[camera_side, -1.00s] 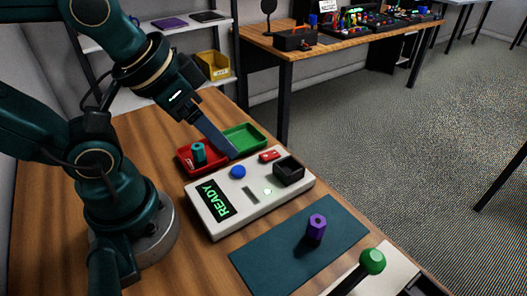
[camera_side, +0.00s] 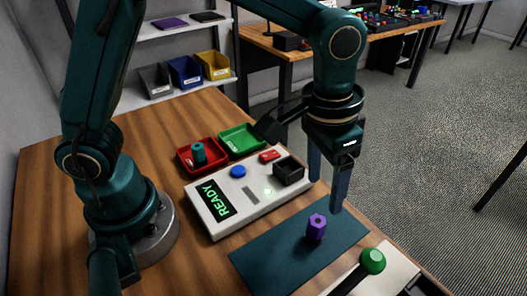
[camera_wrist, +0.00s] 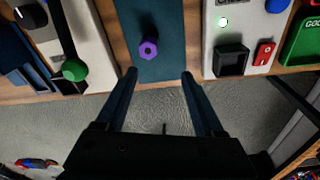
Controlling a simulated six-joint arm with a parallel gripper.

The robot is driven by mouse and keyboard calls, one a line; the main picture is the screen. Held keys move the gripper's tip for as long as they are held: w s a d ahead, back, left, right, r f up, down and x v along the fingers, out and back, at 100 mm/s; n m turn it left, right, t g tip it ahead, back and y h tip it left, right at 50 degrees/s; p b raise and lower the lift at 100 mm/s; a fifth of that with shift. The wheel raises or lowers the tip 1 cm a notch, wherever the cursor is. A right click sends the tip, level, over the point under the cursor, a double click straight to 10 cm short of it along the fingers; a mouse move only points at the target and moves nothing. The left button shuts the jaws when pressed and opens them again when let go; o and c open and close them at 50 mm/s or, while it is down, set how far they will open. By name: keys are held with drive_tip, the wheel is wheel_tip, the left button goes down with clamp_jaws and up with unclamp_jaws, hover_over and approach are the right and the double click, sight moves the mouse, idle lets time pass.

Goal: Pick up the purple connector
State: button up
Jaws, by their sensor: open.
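The purple connector (camera_side: 316,227) stands upright on the dark teal mat (camera_side: 275,262) in the side view. In the wrist view the purple connector (camera_wrist: 149,48) shows from above, ahead of the fingertips and between their lines. My gripper (camera_side: 325,196) is above the table's far edge, near the mat's upper right corner, with its two fingers apart and pointing down. In the wrist view my gripper (camera_wrist: 159,73) is open and empty. It does not touch the connector.
A white tester box (camera_side: 220,225) with a green READY display and a black socket (camera_side: 289,170) stands beside the mat. A red tray (camera_side: 186,163) holds a teal connector (camera_side: 198,153). A green tray (camera_side: 240,137) looks empty. A green-knobbed lever (camera_side: 372,261) stands at the front right.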

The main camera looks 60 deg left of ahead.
sight(318, 221)
drive_tip(key=shift+m+g+y, duration=0.3)
drive_tip(key=shift+m+g, duration=0.1)
drive_tip(key=shift+g, duration=0.1)
drive_tip(key=f, duration=0.1)
drive_tip(key=s+d+f, duration=0.1)
drive_tip(key=f, duration=0.2)
drive_tip(key=shift+s+d+f, duration=0.15)
drive_tip(key=shift+s+d, duration=0.2)
drive_tip(key=shift+d, duration=0.05)
drive_tip(key=shift+f, duration=2.15)
clamp_jaws()
